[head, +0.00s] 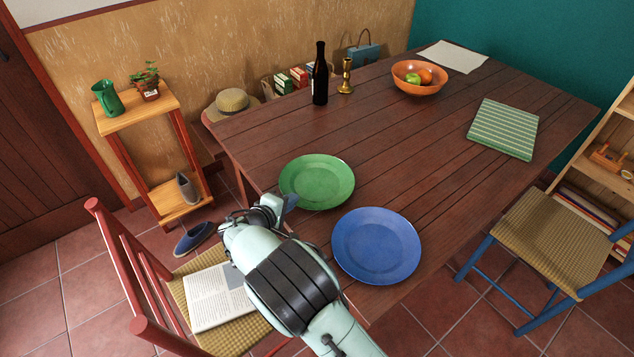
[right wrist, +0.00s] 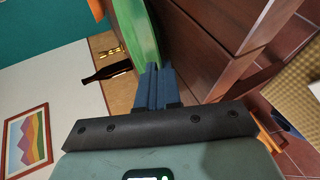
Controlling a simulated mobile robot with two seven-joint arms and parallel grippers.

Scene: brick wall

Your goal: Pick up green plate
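The green plate (head: 318,180) is at the near left edge of the dark wooden table (head: 400,140), and I cannot tell whether it touches the tabletop. My right gripper (head: 291,201) is at the plate's near left rim, with its blue fingers close together. In the right wrist view, the fingers (right wrist: 158,72) are shut with the rim of the green plate (right wrist: 138,35) between their tips. My left gripper is not in view.
A blue plate (head: 376,246) lies just right of my arm. A dark bottle (head: 320,80), a brass candlestick (head: 346,76) and an orange fruit bowl (head: 419,85) stand farther back. A red chair (head: 135,270) holding an open book (head: 215,297) is at the left. The table's middle is clear.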

